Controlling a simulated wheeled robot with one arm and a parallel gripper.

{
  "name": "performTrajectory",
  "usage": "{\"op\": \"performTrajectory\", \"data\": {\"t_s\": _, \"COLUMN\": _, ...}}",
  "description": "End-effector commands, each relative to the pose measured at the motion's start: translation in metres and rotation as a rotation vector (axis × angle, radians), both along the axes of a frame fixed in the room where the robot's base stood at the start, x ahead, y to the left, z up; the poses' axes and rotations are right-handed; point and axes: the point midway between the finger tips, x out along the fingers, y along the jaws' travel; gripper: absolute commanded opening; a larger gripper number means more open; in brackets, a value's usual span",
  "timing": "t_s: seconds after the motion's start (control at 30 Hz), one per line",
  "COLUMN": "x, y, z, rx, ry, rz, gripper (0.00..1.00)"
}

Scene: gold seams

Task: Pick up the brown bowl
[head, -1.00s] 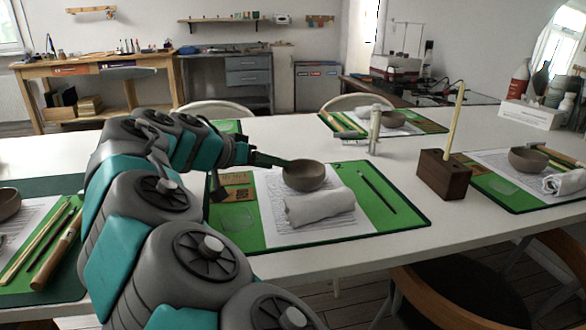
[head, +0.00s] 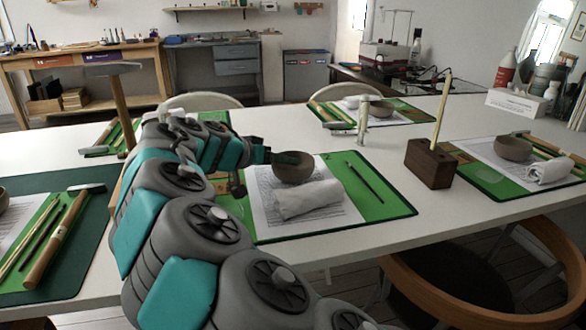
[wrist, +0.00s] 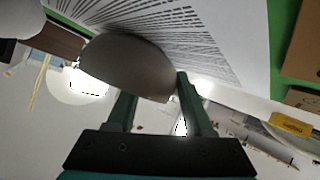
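The brown bowl (head: 292,170) stands upright on the printed sheet of the middle green mat, behind a rolled white cloth. My gripper (head: 288,158) reaches in from the left at the bowl's upper left rim. In the wrist view the bowl (wrist: 128,66) appears upside down, ahead of the gripper (wrist: 156,88). The fingers are apart. The right finger is beside the bowl's edge; the left fingertip is hidden behind the rim. I cannot tell whether either finger touches the bowl.
The white cloth (head: 308,199) lies just in front of the bowl. A wooden block (head: 431,165) with an upright stick stands to the right. Similar bowls stand on the right mat (head: 513,149) and far mat (head: 382,109). An upright hammer (head: 120,100) stands at left.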

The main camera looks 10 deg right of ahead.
Motion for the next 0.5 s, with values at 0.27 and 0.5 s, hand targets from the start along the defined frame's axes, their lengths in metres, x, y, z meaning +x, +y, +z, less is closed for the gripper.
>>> {"op": "performTrajectory", "data": {"t_s": 0.27, "x": -0.0001, "y": 0.0002, "z": 0.0001, "rx": 0.000, "ry": 0.000, "rz": 0.000, "gripper": 0.19}}
{"op": "performTrajectory", "data": {"t_s": 0.5, "x": -0.0001, "y": 0.0002, "z": 0.0000, "rx": 0.000, "ry": 0.000, "rz": 0.000, "gripper": 0.00}}
